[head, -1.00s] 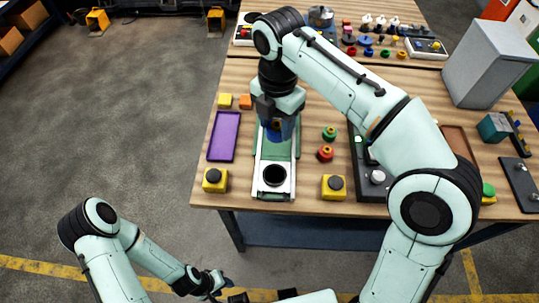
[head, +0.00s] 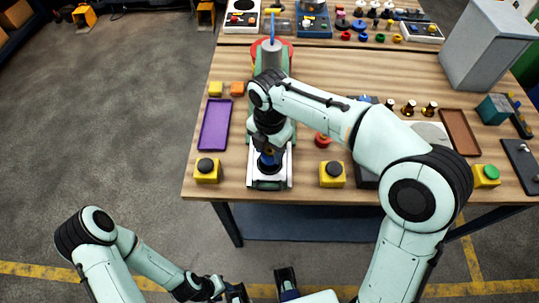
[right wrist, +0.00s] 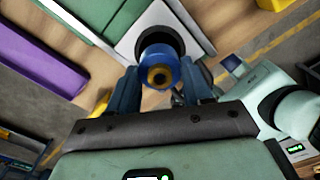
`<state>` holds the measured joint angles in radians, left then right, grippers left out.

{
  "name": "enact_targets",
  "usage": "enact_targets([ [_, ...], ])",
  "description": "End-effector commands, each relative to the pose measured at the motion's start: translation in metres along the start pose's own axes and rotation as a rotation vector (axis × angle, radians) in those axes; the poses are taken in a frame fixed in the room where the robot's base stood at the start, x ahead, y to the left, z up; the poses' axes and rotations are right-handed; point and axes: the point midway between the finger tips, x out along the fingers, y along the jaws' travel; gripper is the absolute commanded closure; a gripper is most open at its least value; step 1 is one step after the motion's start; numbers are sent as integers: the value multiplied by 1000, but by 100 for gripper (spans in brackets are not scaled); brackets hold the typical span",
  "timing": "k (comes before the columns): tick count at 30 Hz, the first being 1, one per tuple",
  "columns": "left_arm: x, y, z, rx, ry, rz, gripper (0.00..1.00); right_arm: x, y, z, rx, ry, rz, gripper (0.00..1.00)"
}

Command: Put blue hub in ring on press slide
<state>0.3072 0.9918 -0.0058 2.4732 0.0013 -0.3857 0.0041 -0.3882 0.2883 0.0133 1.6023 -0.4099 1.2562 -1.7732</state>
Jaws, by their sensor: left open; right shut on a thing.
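The blue hub (right wrist: 160,62), with a brass-coloured centre, is held between the fingers of my right gripper (right wrist: 160,88). In the head view my right gripper (head: 268,158) is over the front of the press slide (head: 283,178), with a bit of blue showing at its tip. In the right wrist view the hub overlaps a dark round ring (right wrist: 148,36) on the pale slide plate (right wrist: 187,14). I cannot tell whether the hub is inside the ring or just above it. My left gripper (head: 262,289) is open and empty, low in front of the table.
The green press (head: 271,55) with a grey cylinder and red part stands behind the slide. A purple tray (head: 215,124) lies left of it. Yellow button boxes (head: 207,171) (head: 332,174) flank the slide front. A red part (head: 322,140) sits right.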

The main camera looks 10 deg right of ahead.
Motion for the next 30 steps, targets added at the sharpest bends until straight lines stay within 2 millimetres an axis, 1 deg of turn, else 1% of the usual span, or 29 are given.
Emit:
enact_targets([
  [1,3,-1,0,0,-1,0,57,10,-1,0,1,1,-3,92],
  [3,5,-2,1,-1,-2,-1,57,21,0,0,0,1,-2,92],
  [6,6,-2,1,-1,-2,-1,57,29,0,0,0,1,0,92],
  [14,5,-2,1,-1,-2,-1,57,30,0,0,1,0,1,92],
  [18,7,-3,1,-1,-3,-1,57,33,0,0,1,0,0,92],
  [19,7,-3,1,-1,-3,-1,57,34,0,0,1,1,-1,44],
  [21,7,-3,1,-1,-3,-1,57,33,0,0,1,1,-1,25],
  [30,6,-3,1,-1,-3,-1,57,32,0,0,1,0,0,25],
])
